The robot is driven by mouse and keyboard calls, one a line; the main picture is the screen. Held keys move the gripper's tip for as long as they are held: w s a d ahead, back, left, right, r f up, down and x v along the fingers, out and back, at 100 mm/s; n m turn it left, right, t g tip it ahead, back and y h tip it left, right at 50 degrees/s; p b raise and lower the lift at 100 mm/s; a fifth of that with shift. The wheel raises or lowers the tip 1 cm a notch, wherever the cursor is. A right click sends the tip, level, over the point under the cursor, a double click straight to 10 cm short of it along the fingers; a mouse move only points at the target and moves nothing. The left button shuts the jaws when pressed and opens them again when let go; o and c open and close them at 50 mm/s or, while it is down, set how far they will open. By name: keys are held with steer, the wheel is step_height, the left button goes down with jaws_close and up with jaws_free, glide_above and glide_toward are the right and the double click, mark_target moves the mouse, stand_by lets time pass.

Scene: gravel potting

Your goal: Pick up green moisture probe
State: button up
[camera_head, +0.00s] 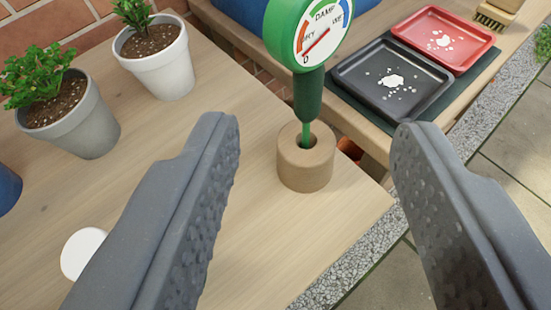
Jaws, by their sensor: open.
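The green moisture probe (308,97) stands upright in a round wooden holder (305,169) near the front right corner of the wooden table. Its round dial faces me with a white scale and a red needle, and the top of the dial is cut off by the picture edge. Its dark green grip narrows to a light green stem that goes into the holder's hole; the stem's lower end is hidden. My gripper (312,135) is open, with one grey finger left of the probe and one right of it. Neither finger appears to touch the probe.
A white pot (165,72) and a grey pot (85,135) with plants stand at the upper left. A black tray (365,85) and a red tray (468,50) lie beyond the probe. A white disc (80,252) lies at lower left. The table edge is close right.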

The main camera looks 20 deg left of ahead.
mark_target(308, 86)
steer(key=shift+h, duration=0.3)
steer(key=w+f, duration=0.4)
steer(key=w+f+b, duration=0.1)
steer(key=w+f, duration=0.1)
steer(key=shift+w+a+f, duration=0.2)
steer(key=shift+a+f, duration=0.05)
steer(key=shift+a, duration=0.15)
steer(key=shift+r+b+x, duration=0.15)
steer(key=shift+b+x, duration=0.05)
steer(key=shift+x, duration=0.75)
steer(key=shift+r+b+x, duration=0.15)
steer(key=shift+r+x, duration=0.05)
steer(key=shift+x, duration=0.75)
steer(key=shift+r+b+x, duration=0.15)
steer(key=shift+b+x, duration=0.05)
steer(key=shift+x, duration=0.75)
steer(key=shift+w+a, duration=0.15)
jaws_close()
